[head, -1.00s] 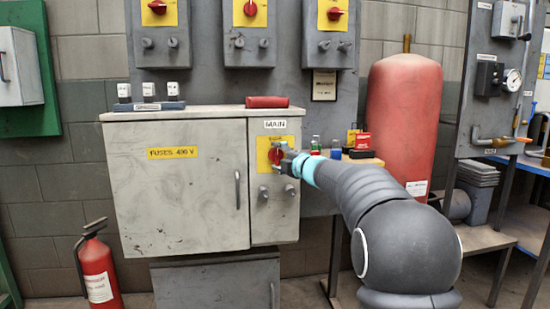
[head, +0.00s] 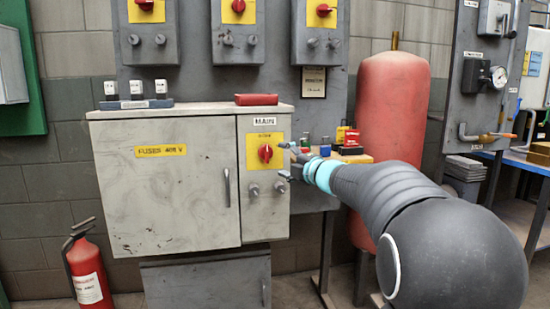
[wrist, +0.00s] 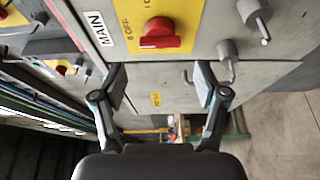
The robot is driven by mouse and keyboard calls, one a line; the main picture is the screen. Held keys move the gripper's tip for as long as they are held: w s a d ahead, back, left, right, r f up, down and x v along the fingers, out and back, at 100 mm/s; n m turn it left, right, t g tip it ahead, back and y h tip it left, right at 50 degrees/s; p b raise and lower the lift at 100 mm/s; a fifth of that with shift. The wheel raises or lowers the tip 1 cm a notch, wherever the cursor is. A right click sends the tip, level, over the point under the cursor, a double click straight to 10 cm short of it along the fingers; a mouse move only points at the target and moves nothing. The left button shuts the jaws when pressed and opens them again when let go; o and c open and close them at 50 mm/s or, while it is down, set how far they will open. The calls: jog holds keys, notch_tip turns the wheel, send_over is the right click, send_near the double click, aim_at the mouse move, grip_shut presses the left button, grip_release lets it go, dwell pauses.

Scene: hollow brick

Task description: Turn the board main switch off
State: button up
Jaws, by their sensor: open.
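The board main switch is a red knob (head: 265,153) on a yellow plate below the MAIN label (head: 265,121), on the narrow right section of the grey cabinet. In the wrist view the knob (wrist: 160,38) is beyond the fingertips, and its grip bar runs along the direction of the "0 OFF" mark (wrist: 127,33). The bar looks upright in the head view. My gripper (wrist: 160,80) is open and empty, with clear space between its fingers. In the head view my gripper (head: 288,160) is just right of the knob, apart from it.
Two small grey knobs (head: 266,188) sit below the switch. A red tank (head: 393,110) and small coloured items (head: 340,142) on a bench are to the right. A red extinguisher (head: 88,270) stands at left. Similar red switches (head: 239,6) are above.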

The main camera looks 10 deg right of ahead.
jog(key=shift+v, duration=1.55)
jog(key=s+d+f+m+g+h, duration=0.2)
jog(key=d+f+m+h, duration=0.7)
jog(key=d+m, duration=0.2)
jog(key=s+d+f+m+g+h, duration=0.1)
jog(key=s+f+m+g+h, duration=0.2)
jog(key=s+f+m, duration=0.3)
jog(key=s+a+f+m+g+y, duration=0.1)
jog(key=s+a+f+m+g, duration=0.1)
jog(key=s+a, duration=0.4)
jog(key=s+a+f+m+g+y, duration=0.1)
jog(key=s+a, duration=0.5)
jog(key=s, duration=1)
jog(key=s+a+f+m+g+y, duration=0.2)
jog(key=s+a, duration=0.4)
jog(key=s, duration=0.5)
jog(key=shift+s+f+m+g+y, duration=0.25)
jog(key=shift+f+g+y, duration=0.25)
jog(key=shift+f, duration=0.65)
